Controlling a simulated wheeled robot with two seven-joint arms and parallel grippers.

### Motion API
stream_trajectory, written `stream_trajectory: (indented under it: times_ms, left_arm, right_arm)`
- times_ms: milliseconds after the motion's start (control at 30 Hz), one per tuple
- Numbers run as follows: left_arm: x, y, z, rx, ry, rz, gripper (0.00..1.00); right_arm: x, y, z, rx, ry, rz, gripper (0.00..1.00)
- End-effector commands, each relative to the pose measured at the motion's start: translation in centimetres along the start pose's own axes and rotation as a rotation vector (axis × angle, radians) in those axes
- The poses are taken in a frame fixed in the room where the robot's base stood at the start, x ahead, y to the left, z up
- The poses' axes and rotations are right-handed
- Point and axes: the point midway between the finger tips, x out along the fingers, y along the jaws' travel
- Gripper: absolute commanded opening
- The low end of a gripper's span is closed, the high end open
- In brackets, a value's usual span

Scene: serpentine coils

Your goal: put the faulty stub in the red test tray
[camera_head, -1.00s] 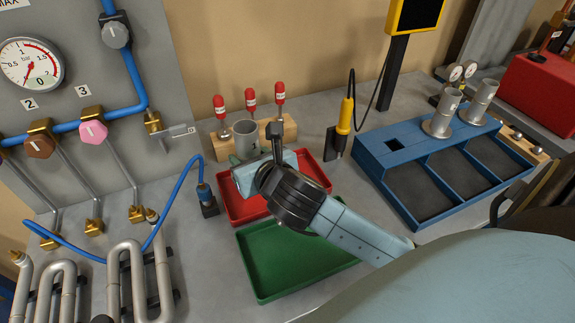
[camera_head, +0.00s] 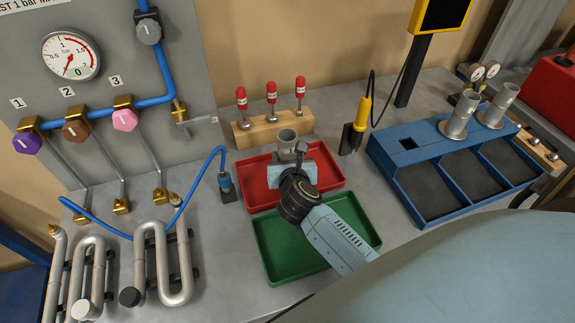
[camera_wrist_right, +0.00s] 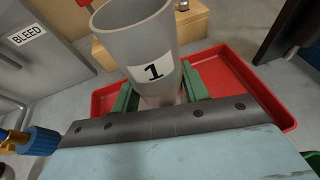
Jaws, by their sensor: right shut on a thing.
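A grey metal stub (camera_head: 288,137), an open cylinder, stands upright in my right gripper (camera_head: 291,158) at the back part of the red test tray (camera_head: 257,196). In the right wrist view the stub (camera_wrist_right: 145,40) carries a white label "1". The green fingers of the right gripper (camera_wrist_right: 160,96) are shut on its lower part, with the red tray (camera_wrist_right: 235,75) around and below. I cannot tell whether the stub's base touches the tray floor; the gripper hides it. Two other grey stubs (camera_head: 460,117) (camera_head: 497,104) stand on the blue rack (camera_head: 400,150). My left gripper is not in view.
A green tray (camera_head: 272,262) lies in front of the red one, under my right arm. A wooden block (camera_head: 245,135) with several red-topped pins stands behind. A yellow-handled tool (camera_head: 363,112) is to the right. Serpentine coils (camera_head: 165,265) and a blue hose are to the left.

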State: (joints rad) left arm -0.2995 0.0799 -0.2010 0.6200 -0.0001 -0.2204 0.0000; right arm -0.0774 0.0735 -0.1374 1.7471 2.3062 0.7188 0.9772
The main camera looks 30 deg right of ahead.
Motion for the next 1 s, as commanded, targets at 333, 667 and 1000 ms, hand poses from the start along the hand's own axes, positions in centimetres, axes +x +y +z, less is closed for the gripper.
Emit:
stream_trajectory:
  times_ms: [333,667,1000]
  left_arm:
    - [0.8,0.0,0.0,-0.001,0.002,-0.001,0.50]
    - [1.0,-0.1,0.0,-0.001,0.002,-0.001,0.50]
    - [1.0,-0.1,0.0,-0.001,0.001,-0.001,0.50]
  right_arm:
    - [0.9,0.1,-2.2,0.001,-0.004,0.002,0.03]
    - [1.0,0.0,-2.8,0.000,0.001,-0.001,0.51]
    - [1.0,0.0,-2.7,0.000,0.001,0.000,0.66]
